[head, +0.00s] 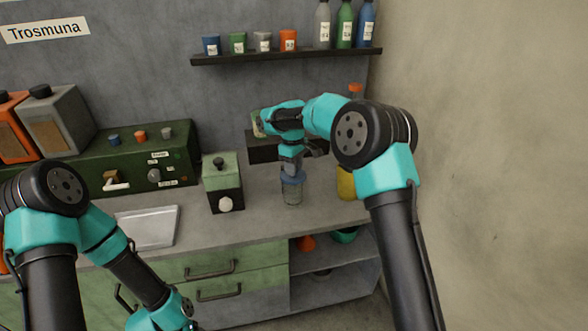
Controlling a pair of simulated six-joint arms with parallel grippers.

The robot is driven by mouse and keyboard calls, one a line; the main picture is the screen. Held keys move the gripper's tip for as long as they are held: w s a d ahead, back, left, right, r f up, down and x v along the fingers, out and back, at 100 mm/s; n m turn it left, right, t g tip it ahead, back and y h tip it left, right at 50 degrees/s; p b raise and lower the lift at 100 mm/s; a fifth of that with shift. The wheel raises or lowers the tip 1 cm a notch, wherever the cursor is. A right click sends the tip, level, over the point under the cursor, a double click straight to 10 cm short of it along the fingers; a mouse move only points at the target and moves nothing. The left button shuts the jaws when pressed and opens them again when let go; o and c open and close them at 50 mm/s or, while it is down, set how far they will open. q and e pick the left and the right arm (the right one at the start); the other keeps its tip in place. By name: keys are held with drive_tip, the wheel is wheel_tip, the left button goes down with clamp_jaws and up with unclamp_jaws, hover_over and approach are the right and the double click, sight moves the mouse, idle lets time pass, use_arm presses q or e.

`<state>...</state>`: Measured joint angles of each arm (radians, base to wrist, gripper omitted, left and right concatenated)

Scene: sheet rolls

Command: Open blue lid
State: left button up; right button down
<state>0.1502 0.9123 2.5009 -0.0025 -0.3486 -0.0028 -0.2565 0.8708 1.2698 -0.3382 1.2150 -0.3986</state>
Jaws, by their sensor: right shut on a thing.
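A clear jar (292,196) stands on the grey counter, right of the middle. Its blue lid (293,178) is on top of it. My right gripper (291,168) comes down from above and is shut on the blue lid. The fingers hide part of the lid, and I cannot tell whether the lid is still seated or slightly raised. My left arm reaches down to the bottom edge at the left, and its gripper fingers are out of the picture.
A green and black box with a white knob (224,184) stands just left of the jar. A yellow container (346,184) is close on the right, partly behind my right arm. A dark shelf (285,57) with cups and bottles hangs above. A pale tray (147,227) lies left.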

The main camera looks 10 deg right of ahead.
drive_tip(key=shift+w+r+g, duration=0.6)
drive_tip(key=shift+w+g, duration=0.05)
drive_tip(key=shift+g, duration=0.4)
drive_tip(key=shift+w+r+g, duration=0.6)
drive_tip(key=shift+w+g, duration=0.05)
drive_tip(key=shift+g, duration=0.4)
